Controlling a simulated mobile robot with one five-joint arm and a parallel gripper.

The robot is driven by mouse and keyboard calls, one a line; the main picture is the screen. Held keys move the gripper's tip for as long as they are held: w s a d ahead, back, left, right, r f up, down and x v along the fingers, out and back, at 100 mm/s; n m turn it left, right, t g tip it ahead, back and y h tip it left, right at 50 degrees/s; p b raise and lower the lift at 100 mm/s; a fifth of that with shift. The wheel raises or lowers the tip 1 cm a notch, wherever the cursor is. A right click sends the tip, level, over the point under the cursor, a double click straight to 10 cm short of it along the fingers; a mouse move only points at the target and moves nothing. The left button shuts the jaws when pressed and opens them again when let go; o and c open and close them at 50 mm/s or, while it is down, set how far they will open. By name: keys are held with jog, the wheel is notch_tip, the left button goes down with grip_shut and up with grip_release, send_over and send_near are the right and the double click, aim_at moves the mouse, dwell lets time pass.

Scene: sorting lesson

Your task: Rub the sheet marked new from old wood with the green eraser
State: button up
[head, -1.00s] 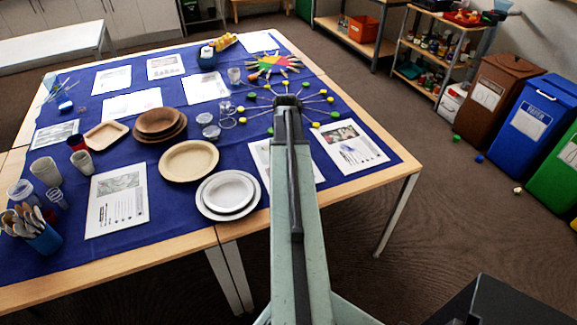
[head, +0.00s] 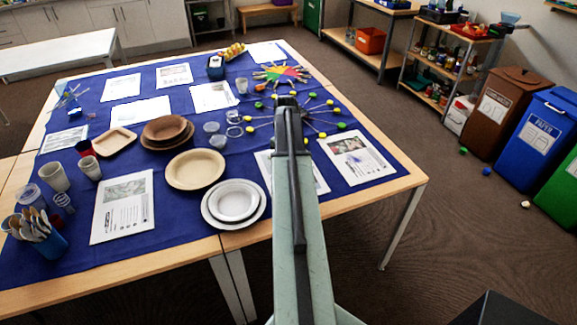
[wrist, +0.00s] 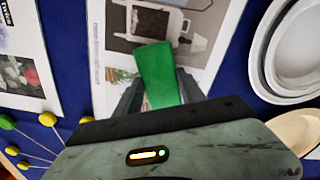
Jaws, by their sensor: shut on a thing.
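My gripper (wrist: 158,92) is shut on the green eraser (wrist: 157,68), which sticks out between the fingers in the wrist view. The eraser is over a white sheet (wrist: 212,48) with pictures of a machine or tool and some text. From this view I cannot tell whether the eraser touches the sheet. In the head view the sheet (head: 314,178) lies near the table's right front, partly hidden behind my arm.
White plates (head: 210,213) lie left of the sheet, and another printed sheet (head: 382,162) lies to its right. Sticks with yellow and green balls (head: 340,126) lie behind. Beige and brown plates, cups and more sheets fill the blue cloth (head: 178,225). Bins stand at the right.

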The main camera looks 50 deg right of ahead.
jog(key=shift+w+d, duration=0.4)
jog(key=shift+w, duration=0.15)
jog(key=shift+s+a, duration=0.1)
jog(key=shift+s, duration=0.05)
jog(key=shift+s+a, duration=0.9)
jog(key=shift+s, duration=0.6)
jog(key=shift+s+a, duration=0.95)
jog(key=shift+s, duration=0.6)
jog(key=shift+s+a, duration=0.9)
jog(key=shift+s, duration=0.6)
notch_tip(320, 180, up, 6)
jog(key=p, duration=0.6)
